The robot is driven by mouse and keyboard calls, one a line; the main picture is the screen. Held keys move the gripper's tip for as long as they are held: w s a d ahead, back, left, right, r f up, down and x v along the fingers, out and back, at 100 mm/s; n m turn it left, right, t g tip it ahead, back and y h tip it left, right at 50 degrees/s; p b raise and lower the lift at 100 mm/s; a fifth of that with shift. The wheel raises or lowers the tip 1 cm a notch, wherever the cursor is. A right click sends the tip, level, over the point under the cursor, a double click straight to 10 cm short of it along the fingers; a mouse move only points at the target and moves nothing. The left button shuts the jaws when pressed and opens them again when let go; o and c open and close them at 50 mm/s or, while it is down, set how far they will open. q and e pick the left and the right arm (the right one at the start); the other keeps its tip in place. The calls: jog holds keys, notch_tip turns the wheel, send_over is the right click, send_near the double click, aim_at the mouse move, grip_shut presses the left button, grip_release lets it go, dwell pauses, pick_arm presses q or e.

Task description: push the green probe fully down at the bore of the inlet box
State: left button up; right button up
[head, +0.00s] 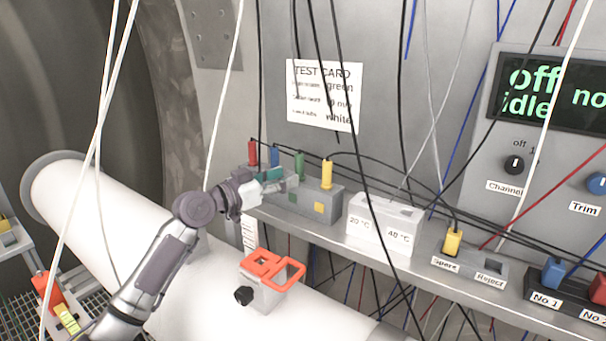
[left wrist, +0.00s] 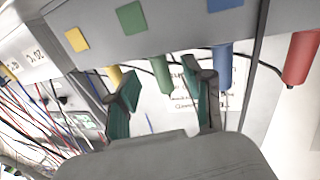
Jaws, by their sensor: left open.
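The green probe (head: 299,161) stands upright in the top of the grey inlet box (head: 308,204), between a blue and a yellow probe. My left gripper (head: 285,182) is in front of the box and covers part of its front. In the left wrist view, which is upside down, the green probe (left wrist: 161,76) shows between the two spread fingers of my left gripper (left wrist: 166,88), with gaps on both sides. Whether the fingers reach around it in depth is unclear. How deep the probe sits is hidden by the box (left wrist: 160,25). My right gripper is not in view.
A red probe (head: 253,152), blue probe (head: 275,155) and yellow probe (head: 327,174) stand in the same box. A white block (head: 384,224) stands to the right on the shelf. Several loose cables hang in front. An orange-handled fitting (head: 265,285) sits on the white pipe below.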

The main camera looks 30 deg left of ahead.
aim_at(296, 172)
pick_arm(q)
jog(key=p+x, duration=0.2)
jog(key=x, duration=0.1)
jog(key=p+x, duration=0.1)
jog(key=x, duration=0.1)
jog(key=shift+d+r, duration=0.1)
jog(key=shift+r, duration=0.25)
jog(key=shift+w+d+f, duration=0.1)
jog(key=shift+w+f, duration=0.1)
jog(key=shift+f, duration=0.05)
jog(key=shift+s, duration=0.15)
jog(key=c, duration=0.4)
grip_shut()
